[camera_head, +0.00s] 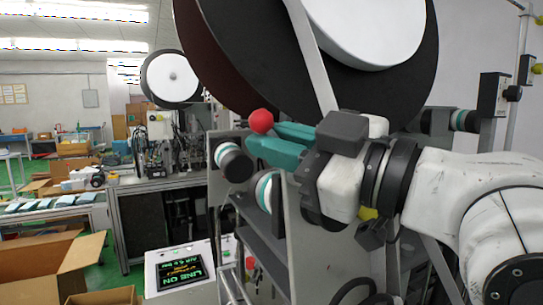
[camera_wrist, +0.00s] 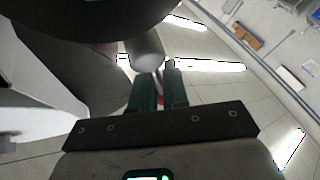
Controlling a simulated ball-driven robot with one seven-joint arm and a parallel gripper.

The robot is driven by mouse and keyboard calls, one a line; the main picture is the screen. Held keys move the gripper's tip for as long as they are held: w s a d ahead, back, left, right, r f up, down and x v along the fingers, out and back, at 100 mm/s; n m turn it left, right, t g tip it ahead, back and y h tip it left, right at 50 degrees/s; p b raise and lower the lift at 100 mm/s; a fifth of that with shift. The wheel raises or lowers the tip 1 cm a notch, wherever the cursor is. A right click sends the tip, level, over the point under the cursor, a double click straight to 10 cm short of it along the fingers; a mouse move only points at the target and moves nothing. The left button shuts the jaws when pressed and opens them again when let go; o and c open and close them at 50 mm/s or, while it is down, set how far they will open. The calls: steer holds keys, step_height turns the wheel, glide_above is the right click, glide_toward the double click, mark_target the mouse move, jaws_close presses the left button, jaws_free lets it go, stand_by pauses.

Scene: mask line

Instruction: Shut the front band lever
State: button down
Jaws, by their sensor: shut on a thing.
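A pale grey rounded part (camera_wrist: 147,54) is just beyond the fingertips. The lever's arm and pivot are mostly hidden, so its angle cannot be told.
A large dark reel (camera_head: 240,45) stands right behind and above my gripper. A black-ended roller (camera_head: 234,163) is just left of the fingers. A lit line display (camera_head: 181,272) is at lower left. Open cardboard boxes (camera_head: 40,268) stand on the floor at left.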

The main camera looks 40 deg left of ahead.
steer(key=shift+w+d+r+m+t+y+p, duration=0.25)
steer(key=shift+w+r+m+t+y+p, duration=0.25)
steer(key=shift+m+t, duration=0.9)
steer(key=shift+w+d+r+m+t+y+p, duration=0.3)
steer(key=shift+w+m+t, duration=0.35)
steer(key=shift+m, duration=1.4)
steer(key=shift+w+d+r+m+t+y+p, duration=0.25)
steer(key=shift+w+r+m+t+y+p, duration=0.2)
steer(key=shift+m+t, duration=1)
steer(key=shift+m, duration=0.5)
steer(key=c, duration=1.3)
jaws_free()
steer(key=shift+w+a, duration=0.1)
steer(key=shift+o, duration=0.4)
steer(key=shift+f+h, duration=0.2)
steer(key=shift+h, duration=0.05)
steer(key=shift+d+f+b, duration=0.4)
steer(key=shift+d+b, duration=0.05)
steer(key=b+v, duration=0.3)
steer(key=v, duration=0.6)
steer(key=shift+d+b, duration=0.3)
steer(key=shift+d, duration=0.1)
